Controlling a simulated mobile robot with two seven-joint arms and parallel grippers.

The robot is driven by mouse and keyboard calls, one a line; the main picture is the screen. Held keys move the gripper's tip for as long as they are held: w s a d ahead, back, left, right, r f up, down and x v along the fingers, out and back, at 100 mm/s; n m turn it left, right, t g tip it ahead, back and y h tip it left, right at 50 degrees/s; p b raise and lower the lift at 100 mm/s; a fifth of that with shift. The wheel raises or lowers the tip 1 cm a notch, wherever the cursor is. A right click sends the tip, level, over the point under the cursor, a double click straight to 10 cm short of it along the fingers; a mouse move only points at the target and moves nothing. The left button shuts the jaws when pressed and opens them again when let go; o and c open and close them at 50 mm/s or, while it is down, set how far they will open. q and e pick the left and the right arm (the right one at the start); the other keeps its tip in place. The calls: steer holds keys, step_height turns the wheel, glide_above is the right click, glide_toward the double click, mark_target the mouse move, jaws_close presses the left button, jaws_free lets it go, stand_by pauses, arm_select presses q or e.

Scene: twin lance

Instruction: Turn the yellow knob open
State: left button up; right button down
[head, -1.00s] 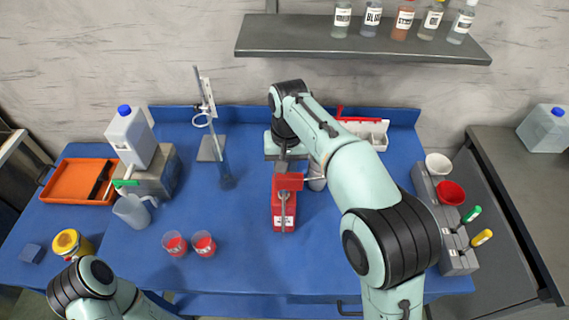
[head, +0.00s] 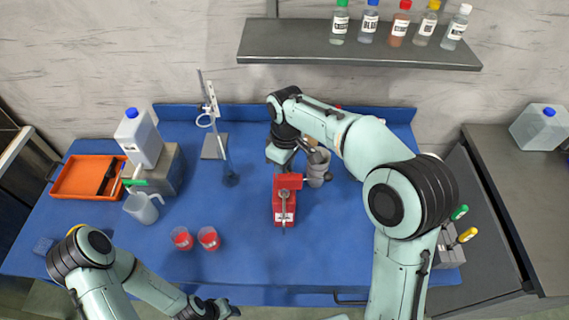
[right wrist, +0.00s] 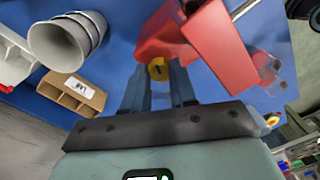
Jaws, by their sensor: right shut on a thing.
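A red block-shaped device (head: 284,208) with a white label and a metal rod stands on the blue table. In the right wrist view its red body (right wrist: 165,35) is close up, and the yellow knob (right wrist: 158,70) shows as a round disc with a dark mark. The knob is hidden in the head view. My right gripper (right wrist: 158,82) is at the device's far side, shut on the yellow knob between its fingertips. My left gripper (head: 222,309) is at the front edge of the table, away from the device; its jaws are too small and dark to read.
Stacked grey cups (head: 317,168) stand right beside the device. Two red cups (head: 208,238) are to its left, with a clamp stand (head: 213,145) behind. A pitcher (head: 142,207) and orange tray (head: 88,179) are further left. The table between the red cups and device is clear.

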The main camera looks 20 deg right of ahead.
steer(key=shift+w+n, duration=0.1)
steer(key=shift+n, duration=1.1)
arm_select(q)
steer(key=shift+w+r+p, duration=0.4)
steer(key=shift+w+r, duration=0.35)
steer(key=shift+w, duration=0.15)
arm_select(e)
steer(key=shift+n, duration=1)
steer(key=c, duration=0.9)
jaws_free()
step_height(320, 180, up, 13)
steer(key=shift+w+d+r, duration=0.15)
